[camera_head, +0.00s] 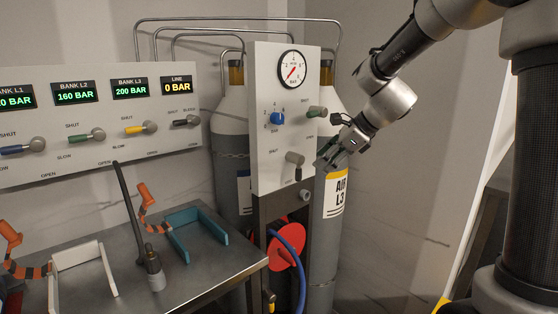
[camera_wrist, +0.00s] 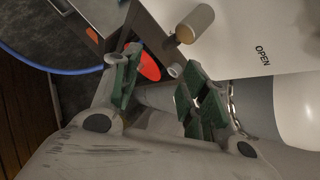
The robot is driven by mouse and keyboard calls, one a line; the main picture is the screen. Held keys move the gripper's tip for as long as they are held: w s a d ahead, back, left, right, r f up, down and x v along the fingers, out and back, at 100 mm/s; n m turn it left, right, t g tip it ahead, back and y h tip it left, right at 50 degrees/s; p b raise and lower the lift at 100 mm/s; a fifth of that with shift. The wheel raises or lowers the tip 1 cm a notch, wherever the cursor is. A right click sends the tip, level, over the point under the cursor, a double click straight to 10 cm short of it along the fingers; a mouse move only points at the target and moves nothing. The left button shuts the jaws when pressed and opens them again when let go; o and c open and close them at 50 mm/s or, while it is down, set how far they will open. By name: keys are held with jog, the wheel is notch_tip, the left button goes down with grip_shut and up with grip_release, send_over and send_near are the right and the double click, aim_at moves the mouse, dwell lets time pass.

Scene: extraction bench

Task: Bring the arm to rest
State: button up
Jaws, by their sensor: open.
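My gripper (camera_head: 328,157) is at the right side of the white valve panel (camera_head: 268,143), in front of the cylinder labelled AIR L3 (camera_head: 333,200). In the wrist view its two green-padded fingers (camera_wrist: 158,92) are apart, with nothing between them. The panel's lower grey knob (camera_head: 296,159) is just left of the gripper and shows in the wrist view (camera_wrist: 195,23), beyond the fingers. I cannot tell whether the gripper touches the panel or cylinder.
A metal bench (camera_head: 190,250) at left holds a teal cradle (camera_head: 197,231), a white cradle (camera_head: 82,262) and a black wand (camera_head: 133,215). A red reel with blue hose (camera_head: 283,252) hangs below the panel. A lever panel (camera_head: 95,160) is behind the bench. The wall right of the cylinder is bare.

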jog(key=s+d+n+h, duration=0.2)
jog(key=s+d+n, duration=0.3)
jog(key=s, duration=0.5)
jog(key=s+d+n+h, duration=0.2)
jog(key=s+d+n, duration=0.3)
jog(key=s+n, duration=0.4)
jog(key=s+d+n+g+h, duration=0.1)
jog(key=s+d+n, duration=0.4)
jog(key=s, duration=0.7)
jog(key=shift+d+r+n+h, duration=0.45)
jog(key=shift+n+h, duration=0.25)
jog(key=shift+n, duration=0.7)
